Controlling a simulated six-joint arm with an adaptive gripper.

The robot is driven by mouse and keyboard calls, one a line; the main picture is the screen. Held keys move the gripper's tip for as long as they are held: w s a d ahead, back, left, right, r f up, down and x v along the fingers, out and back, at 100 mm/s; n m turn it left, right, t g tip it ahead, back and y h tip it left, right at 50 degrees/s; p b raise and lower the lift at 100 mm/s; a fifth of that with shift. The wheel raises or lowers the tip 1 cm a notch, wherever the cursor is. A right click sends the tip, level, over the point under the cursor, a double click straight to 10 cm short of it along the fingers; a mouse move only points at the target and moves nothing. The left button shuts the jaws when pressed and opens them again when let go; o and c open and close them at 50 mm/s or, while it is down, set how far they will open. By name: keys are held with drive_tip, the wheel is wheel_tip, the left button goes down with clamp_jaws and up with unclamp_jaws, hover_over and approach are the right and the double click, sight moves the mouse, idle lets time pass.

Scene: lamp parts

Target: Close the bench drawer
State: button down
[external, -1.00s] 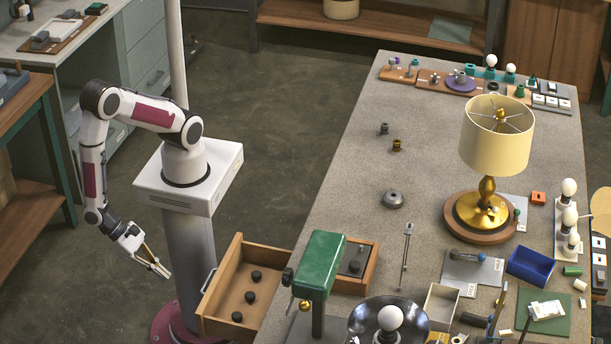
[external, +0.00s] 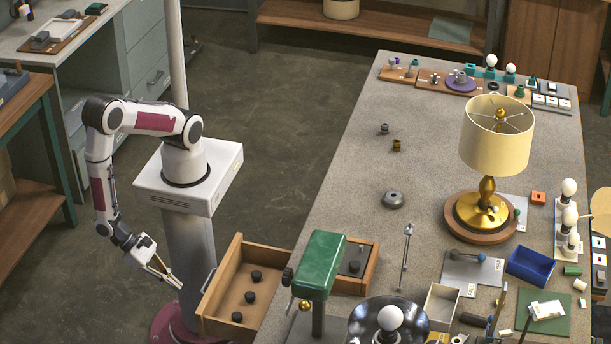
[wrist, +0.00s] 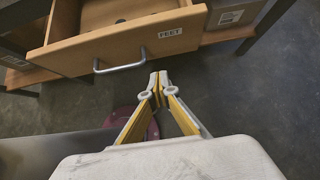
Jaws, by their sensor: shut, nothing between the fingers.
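The bench drawer (external: 236,283) is pulled open from the left side of the bench. It is wooden and holds several small dark round feet (external: 250,298). In the wrist view the drawer front (wrist: 130,42) shows a grey bar handle (wrist: 120,64) and a label reading FEET. My gripper (external: 178,284) is shut and empty. It is to the left of the drawer, just outside its front, and does not appear to touch it. In the wrist view my fingertips (wrist: 159,80) lie just right of the handle's right end.
The bench top (external: 340,200) carries a lamp with a cream shade (external: 497,137), a green tool head (external: 318,265) beside the drawer, and a dark dish with a bulb (external: 390,318). The floor (external: 270,130) between my base and the bench is clear.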

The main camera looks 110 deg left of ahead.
drive_tip(key=w+f, duration=0.3)
drive_tip(key=w, duration=0.4)
drive_tip(key=shift+w+f, duration=0.35)
drive_tip(key=shift+w, duration=0.1)
idle(0.4)
drive_tip(key=w, duration=2.3)
drive_tip(key=shift+w, duration=0.7)
drive_tip(key=shift+w+r, duration=0.1)
drive_tip(key=shift+r, duration=0.05)
